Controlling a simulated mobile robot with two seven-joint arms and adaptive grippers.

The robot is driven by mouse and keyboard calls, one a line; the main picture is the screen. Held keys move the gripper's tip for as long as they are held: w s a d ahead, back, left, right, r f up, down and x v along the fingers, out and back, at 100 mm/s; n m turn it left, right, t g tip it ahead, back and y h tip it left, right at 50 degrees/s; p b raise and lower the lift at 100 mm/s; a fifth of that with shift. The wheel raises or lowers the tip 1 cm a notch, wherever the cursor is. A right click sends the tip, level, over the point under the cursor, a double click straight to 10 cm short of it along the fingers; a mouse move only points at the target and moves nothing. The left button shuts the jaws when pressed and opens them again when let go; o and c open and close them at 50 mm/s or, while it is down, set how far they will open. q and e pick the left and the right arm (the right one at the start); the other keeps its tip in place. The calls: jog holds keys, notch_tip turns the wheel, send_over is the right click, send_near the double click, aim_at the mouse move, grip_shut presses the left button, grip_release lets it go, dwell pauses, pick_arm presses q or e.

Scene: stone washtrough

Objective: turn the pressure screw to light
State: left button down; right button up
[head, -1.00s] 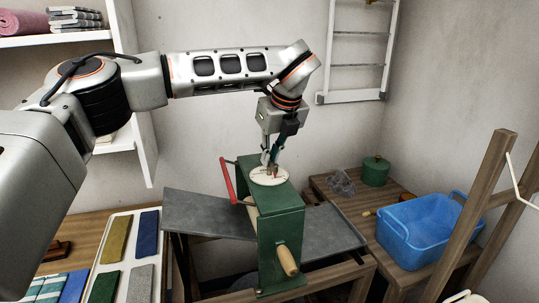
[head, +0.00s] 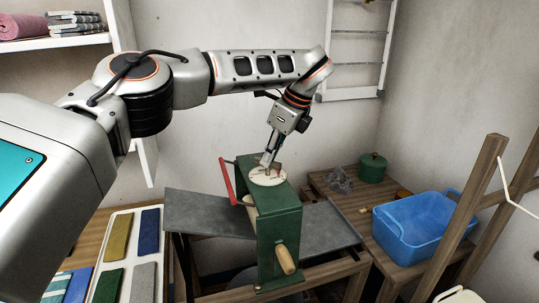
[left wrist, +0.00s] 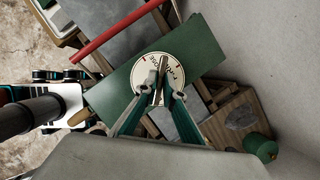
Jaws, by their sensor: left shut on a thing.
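The pressure screw (left wrist: 163,78) stands in the middle of a round white dial on top of the green mangle (head: 280,228). The screw's pointing direction is hard to tell. My right gripper is not in view.
A red bar (head: 227,181) runs along the mangle's left side, and a wooden handle (head: 286,260) sticks out of its front. Grey boards (head: 207,214) extend on both sides. A blue tub (head: 416,232) and a green pot (head: 372,168) stand on the right table.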

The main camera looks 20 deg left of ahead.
pick_arm(q)
jog(key=shift+r, duration=0.15)
jog(key=c, duration=2.2)
grip_release()
jog(key=shift+o, duration=0.2)
jog(key=v, duration=1.2)
jog(key=shift+s, duration=0.1)
